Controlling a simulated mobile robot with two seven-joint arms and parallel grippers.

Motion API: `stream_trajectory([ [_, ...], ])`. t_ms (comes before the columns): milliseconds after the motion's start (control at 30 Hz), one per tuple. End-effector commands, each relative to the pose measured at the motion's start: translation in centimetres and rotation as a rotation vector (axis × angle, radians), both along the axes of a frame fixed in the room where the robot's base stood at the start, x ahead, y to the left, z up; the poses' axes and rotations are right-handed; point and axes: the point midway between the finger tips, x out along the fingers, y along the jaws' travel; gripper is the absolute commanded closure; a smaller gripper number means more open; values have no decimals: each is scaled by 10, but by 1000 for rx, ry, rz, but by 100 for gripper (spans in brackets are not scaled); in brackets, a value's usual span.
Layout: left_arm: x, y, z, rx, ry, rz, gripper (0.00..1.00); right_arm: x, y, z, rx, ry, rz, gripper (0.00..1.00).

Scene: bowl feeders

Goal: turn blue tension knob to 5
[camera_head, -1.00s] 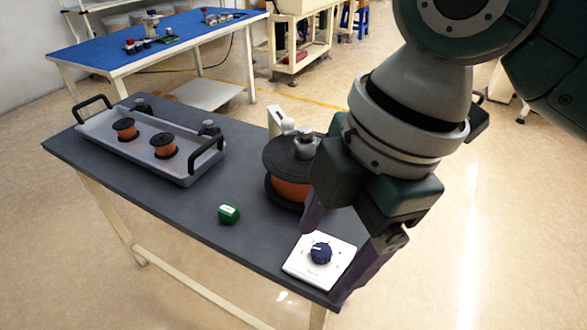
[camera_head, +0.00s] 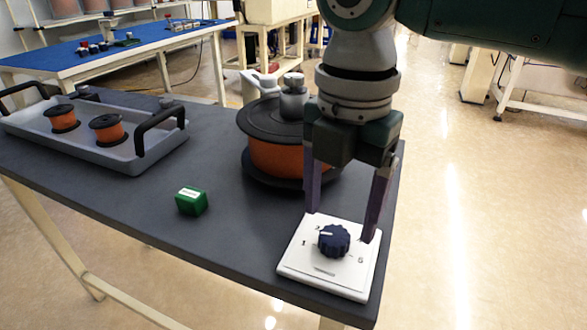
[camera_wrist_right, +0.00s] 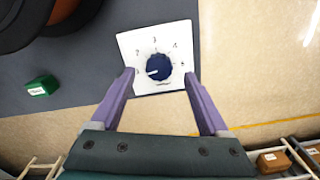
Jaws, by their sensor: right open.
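The dark blue tension knob (camera_head: 333,240) sits on a white dial plate (camera_head: 307,270) at the table's front right corner. The plate has numbers around the knob, with 1 at the left and 5 at the right. In the wrist view the white mark on the knob (camera_wrist_right: 158,67) points left, toward the 1. My right gripper (camera_head: 340,222) is open and points down, its purple fingers either side of the knob and apart from it. In the wrist view its fingertips (camera_wrist_right: 159,75) lie over the plate's left and right edges. My left gripper is not in view.
A large orange spool (camera_head: 277,158) with black flanges stands just behind the plate. A green block (camera_head: 191,201) lies to the left. A grey tray (camera_head: 122,160) with two small orange spools is at the far left. The table between block and plate is clear.

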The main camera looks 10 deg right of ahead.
Motion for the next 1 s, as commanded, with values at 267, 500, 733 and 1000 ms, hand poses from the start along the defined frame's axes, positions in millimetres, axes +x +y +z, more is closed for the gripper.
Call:
stream_trajectory([
  [267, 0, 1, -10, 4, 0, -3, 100, 0, 0, -34, -1, 1, 0, 21],
  [500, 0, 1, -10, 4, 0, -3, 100, 0, 0, -36, 0, -1, 0, 21],
  [733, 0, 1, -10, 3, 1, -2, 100, 0, 0, -36, 0, -1, 0, 40],
  [1000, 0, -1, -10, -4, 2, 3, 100, 0, 0, -36, 0, -1, 0, 71],
])
